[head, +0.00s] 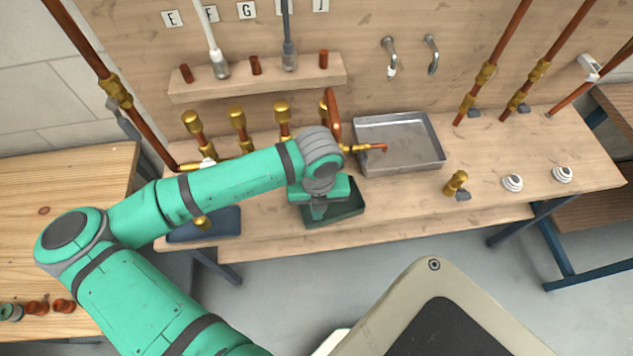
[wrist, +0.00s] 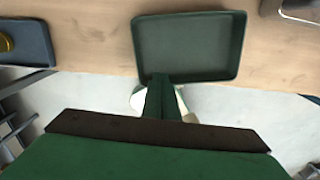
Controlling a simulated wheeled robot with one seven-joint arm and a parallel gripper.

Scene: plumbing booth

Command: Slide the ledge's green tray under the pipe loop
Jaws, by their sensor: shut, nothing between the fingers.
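The green tray (head: 352,212) lies on the wooden ledge at the bench's front, empty as far as I see. It also shows whole in the wrist view (wrist: 190,45), overhanging the ledge's front edge. My gripper (head: 318,212) is shut and empty. In the wrist view its fingertips (wrist: 160,78) are at the tray's near wall, left of its middle; I cannot tell whether they touch. A bent copper pipe (head: 333,108), which may be the pipe loop, stands behind my wrist, its lower part hidden by my arm.
A blue tray (head: 215,224) holding a brass fitting (head: 202,223) lies left on the ledge. A metal basin (head: 410,150) is behind right. Several brass-capped pipe stubs (head: 238,122) stand behind my arm. A loose brass fitting (head: 455,183) is at right. The ledge right of the green tray looks clear.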

